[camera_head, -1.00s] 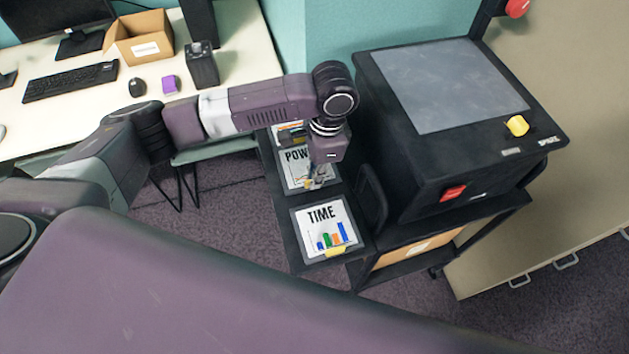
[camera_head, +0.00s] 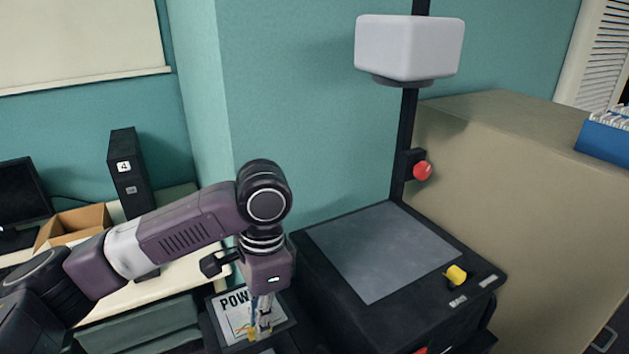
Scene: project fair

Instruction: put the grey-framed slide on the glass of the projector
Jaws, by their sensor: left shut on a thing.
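A slide marked "POW…" (camera_head: 233,308) has a pale grey frame and coloured lines on white. It lies in the dark side tray left of the projector, at the bottom of the view. My left gripper (camera_head: 259,328) points down at the slide's near right part and is shut on its edge or tab; the fingers hide the exact contact. The projector's glass (camera_head: 383,250) is a flat grey square, bare, set in the black projector body (camera_head: 335,304). My right gripper is not in view.
The projector's post carries a red knob (camera_head: 422,170) and a white head (camera_head: 408,47) above the glass. A yellow knob (camera_head: 456,275) sits at the glass's front right corner. A beige cabinet (camera_head: 500,190) stands at right; a desk with a cardboard box (camera_head: 72,224) at left.

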